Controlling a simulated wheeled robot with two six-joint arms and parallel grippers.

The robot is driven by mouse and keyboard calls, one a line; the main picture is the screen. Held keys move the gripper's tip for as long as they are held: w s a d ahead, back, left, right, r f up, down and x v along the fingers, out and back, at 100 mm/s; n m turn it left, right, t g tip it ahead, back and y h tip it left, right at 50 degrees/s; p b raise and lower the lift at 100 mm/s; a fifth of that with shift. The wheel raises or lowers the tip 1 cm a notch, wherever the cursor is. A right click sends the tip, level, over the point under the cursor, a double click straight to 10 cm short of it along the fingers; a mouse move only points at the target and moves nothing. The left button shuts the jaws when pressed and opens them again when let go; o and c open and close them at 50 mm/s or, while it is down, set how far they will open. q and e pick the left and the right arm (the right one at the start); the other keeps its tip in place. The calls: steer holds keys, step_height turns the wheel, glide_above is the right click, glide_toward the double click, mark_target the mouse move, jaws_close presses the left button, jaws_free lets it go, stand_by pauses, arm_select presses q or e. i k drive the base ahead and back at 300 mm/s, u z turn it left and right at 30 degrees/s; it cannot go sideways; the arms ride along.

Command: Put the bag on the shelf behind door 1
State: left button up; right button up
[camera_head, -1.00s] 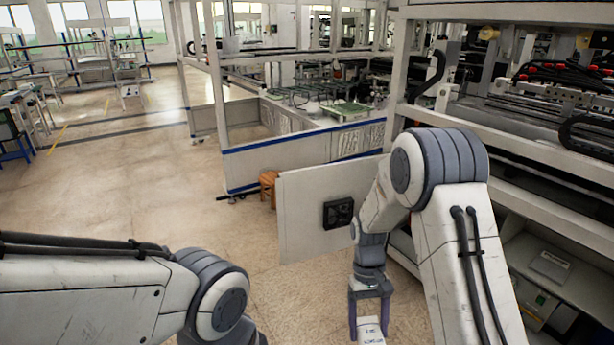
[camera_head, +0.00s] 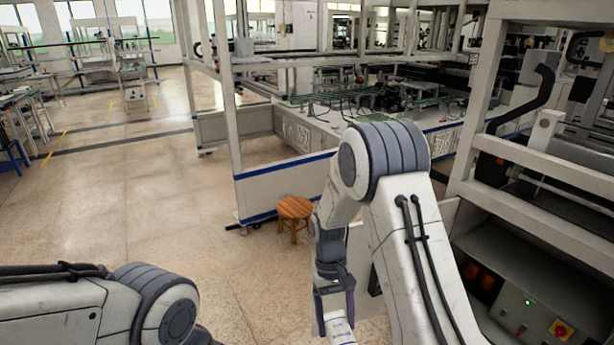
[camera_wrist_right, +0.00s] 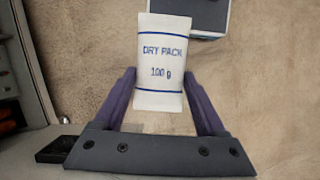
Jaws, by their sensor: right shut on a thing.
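The bag (camera_wrist_right: 161,62) is a white packet printed "DRY PACK 100 g" with blue lines. My right gripper (camera_head: 335,309) is shut on it, and the bag (camera_head: 340,327) hangs below the fingers near the bottom of the head view. An open pale door panel (camera_head: 359,246) stands behind my right arm, mostly hidden, with part of a dark handle showing. No door number is readable. To the right, a low dark compartment (camera_head: 490,250) in the machine stands open. The bag is outside it. My left gripper is out of view; only its arm shows.
A control box (camera_head: 530,318) with a green light and a red-and-yellow switch sits in the compartment's lower part. A wooden stool (camera_head: 294,212) stands near the blue-striped low wall (camera_head: 280,184). The floor to the left is open.

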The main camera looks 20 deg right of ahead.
mark_target(547, 290)
steer(key=z, duration=0.35)
steer(key=i, duration=1.05)
steer(key=z, duration=1.45)
steer(key=i, duration=0.8)
steer(key=z, duration=0.7)
